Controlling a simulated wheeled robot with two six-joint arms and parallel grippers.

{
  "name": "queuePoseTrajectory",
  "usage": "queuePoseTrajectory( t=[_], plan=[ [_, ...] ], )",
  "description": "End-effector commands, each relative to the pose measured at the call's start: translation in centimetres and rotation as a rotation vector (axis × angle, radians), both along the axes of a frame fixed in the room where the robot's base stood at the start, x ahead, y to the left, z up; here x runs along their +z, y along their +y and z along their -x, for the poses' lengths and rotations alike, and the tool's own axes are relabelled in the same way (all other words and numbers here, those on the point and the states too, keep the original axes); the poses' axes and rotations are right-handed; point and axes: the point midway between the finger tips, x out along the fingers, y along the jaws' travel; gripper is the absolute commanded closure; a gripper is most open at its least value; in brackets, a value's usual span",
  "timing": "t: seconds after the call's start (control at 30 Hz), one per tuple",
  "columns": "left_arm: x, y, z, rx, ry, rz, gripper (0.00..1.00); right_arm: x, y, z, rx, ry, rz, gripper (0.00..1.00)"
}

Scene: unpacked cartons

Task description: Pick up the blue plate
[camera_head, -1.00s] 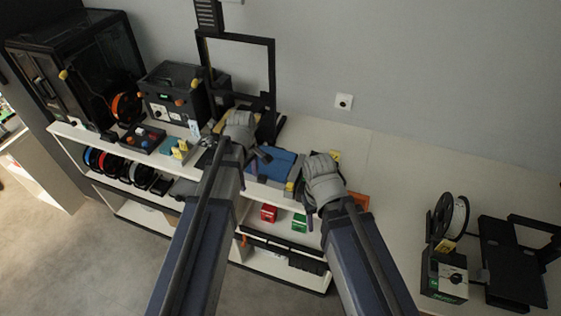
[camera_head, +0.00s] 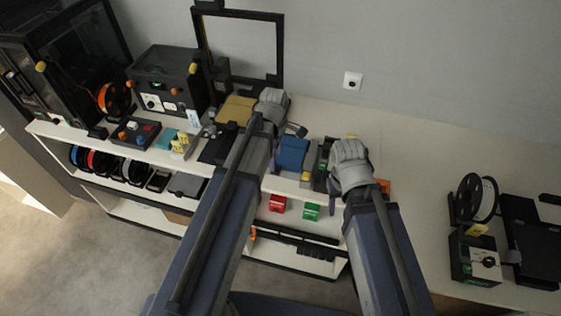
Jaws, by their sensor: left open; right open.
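The blue plate (camera_head: 292,154) lies on the white worktop near its front edge, in the middle of the head view. My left gripper (camera_head: 283,146) is open at the plate's left side, and its arm hides part of that side. My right gripper (camera_head: 327,178) is open to the right of the plate, with its fingers largely hidden by its grey wrist. I see nothing held in either gripper. Whether the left fingers touch the plate cannot be told.
A tan block (camera_head: 236,110) lies behind my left arm, by a black upright frame (camera_head: 240,50). A red bin (camera_head: 278,203) and a green bin (camera_head: 311,211) sit on the shelf below. A spool (camera_head: 486,198) stands far right. The worktop behind my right gripper is clear.

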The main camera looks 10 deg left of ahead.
Motion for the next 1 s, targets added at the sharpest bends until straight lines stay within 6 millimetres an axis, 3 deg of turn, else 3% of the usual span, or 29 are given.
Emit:
queuePoseTrajectory(
  t=[0.03, 0.37, 0.73, 1.0],
  plan=[
    [-0.8, 0.0, 0.0, 0.0, 0.0, 0.0, 0.28, -0.8, 0.0, 0.0, 0.001, 0.0, 0.0, 0.5],
    [-1.6, 0.0, -0.2, -0.001, 0.0, 0.0, 0.28, -1.6, 0.0, 0.0, 0.001, 0.0, 0.0, 0.5],
    [-5.8, 0.1, -0.7, -0.001, 0.0, 0.0, 0.28, -5.8, 0.0, 0.0, -0.001, 0.0, 0.0, 0.5],
    [-5.9, 0.1, -0.7, -0.001, 0.0, 0.0, 0.28, -5.9, 0.0, 0.0, -0.001, 0.0, 0.0, 0.5]
  ],
)
